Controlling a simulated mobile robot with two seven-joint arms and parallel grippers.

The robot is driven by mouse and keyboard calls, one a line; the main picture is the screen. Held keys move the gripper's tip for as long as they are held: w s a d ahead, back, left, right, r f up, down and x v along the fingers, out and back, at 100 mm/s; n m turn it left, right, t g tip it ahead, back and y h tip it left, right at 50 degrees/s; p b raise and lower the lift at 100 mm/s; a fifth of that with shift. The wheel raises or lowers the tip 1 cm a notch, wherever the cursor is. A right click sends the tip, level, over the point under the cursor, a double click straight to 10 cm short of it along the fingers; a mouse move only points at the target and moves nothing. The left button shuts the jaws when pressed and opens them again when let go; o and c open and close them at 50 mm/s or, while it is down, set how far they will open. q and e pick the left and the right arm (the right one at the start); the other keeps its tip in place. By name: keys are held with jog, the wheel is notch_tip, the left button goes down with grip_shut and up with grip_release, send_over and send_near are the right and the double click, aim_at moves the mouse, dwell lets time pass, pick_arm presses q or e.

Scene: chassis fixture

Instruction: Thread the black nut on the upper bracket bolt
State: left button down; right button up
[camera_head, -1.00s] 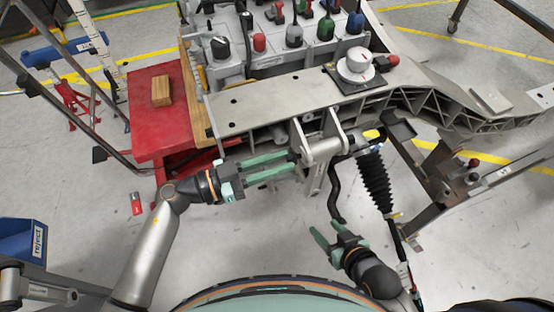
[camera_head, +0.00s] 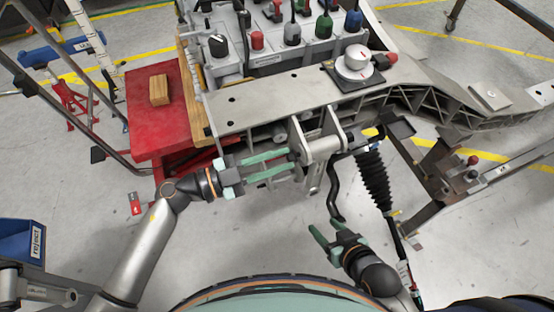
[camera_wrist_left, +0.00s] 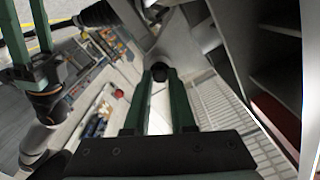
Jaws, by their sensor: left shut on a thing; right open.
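My left gripper (camera_head: 293,163) is beside the left face of the grey bracket (camera_head: 319,147) under the chassis beam. My right gripper (camera_head: 320,230) is open and empty, below and apart from the bracket. It also shows at the upper left of the left wrist view (camera_wrist_left: 25,22).
The chassis beam (camera_head: 270,97) runs above my left gripper. A black ribbed boot (camera_head: 375,180) hangs right of the bracket. A red table (camera_head: 150,120) with a wooden block (camera_head: 159,90) stands at left. A blue reject bin (camera_head: 20,240) is at lower left. Floor between the arms is clear.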

pick_arm(q)
jog(key=shift+m, duration=0.6)
jog(key=m+b, duration=0.2)
jog(key=m, duration=0.4)
jog(key=shift+d+m+b, duration=0.1)
jog(key=shift+m+b, duration=0.3)
jog(key=m+b, duration=0.3)
jog(key=m, duration=0.4)
